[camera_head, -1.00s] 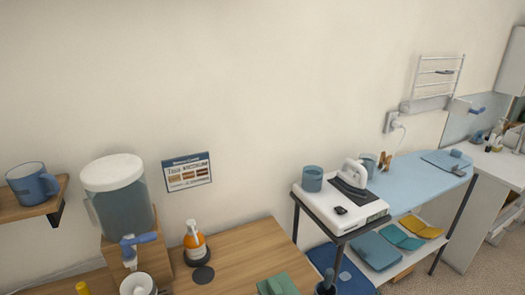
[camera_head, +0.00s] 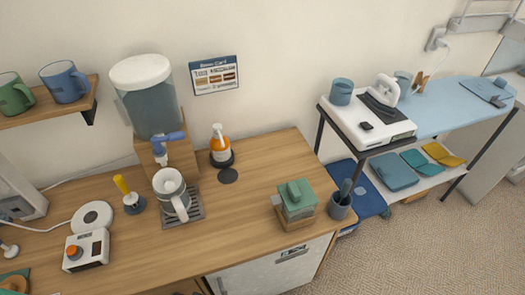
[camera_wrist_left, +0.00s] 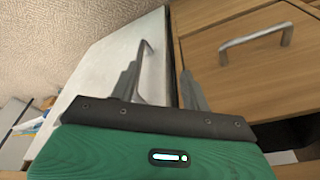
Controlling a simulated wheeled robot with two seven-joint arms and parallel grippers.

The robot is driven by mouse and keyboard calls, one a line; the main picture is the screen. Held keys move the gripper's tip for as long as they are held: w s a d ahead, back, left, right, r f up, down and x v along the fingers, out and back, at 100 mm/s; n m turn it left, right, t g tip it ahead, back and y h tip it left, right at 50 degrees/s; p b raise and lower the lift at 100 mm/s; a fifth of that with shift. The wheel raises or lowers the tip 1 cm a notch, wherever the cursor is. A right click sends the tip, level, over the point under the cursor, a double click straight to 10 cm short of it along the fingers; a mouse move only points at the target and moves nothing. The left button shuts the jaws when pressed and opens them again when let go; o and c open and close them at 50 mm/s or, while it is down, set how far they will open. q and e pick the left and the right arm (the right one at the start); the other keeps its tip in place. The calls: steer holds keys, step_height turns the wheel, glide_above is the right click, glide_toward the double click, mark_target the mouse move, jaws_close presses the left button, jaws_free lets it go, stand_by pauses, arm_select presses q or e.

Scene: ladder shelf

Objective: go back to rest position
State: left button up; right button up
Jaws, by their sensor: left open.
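My left gripper (camera_wrist_left: 158,88) shows in the left wrist view. Its two fingers are apart with nothing between them. Past the fingers are a white cabinet front (camera_wrist_left: 105,65) with a metal handle and a wooden drawer (camera_wrist_left: 235,65) with a bar handle. In the left wrist view the fingers look to be in front of these fronts; I cannot tell the gap. Neither of my grippers shows in the head view. My right gripper is in no frame.
A wall shelf (camera_head: 50,110) carries mugs. An ironing board (camera_head: 450,105) stands at the right.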

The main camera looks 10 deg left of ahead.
arm_select(q)
steer(key=s+a+f, duration=0.1)
steer(key=s+f, duration=0.3)
steer(key=f, duration=0.4)
steer(key=s+f, duration=0.3)
steer(key=f, duration=0.4)
steer(key=s+a+f+g, duration=0.1)
steer(key=s+a+f, duration=0.1)
steer(key=s+f, duration=0.8)
steer(key=shift+s+a+f+g, duration=0.3)
steer(key=shift+s+a, duration=0.1)
steer(key=shift+s, duration=1.6)
steer(key=shift+c, duration=0.2)
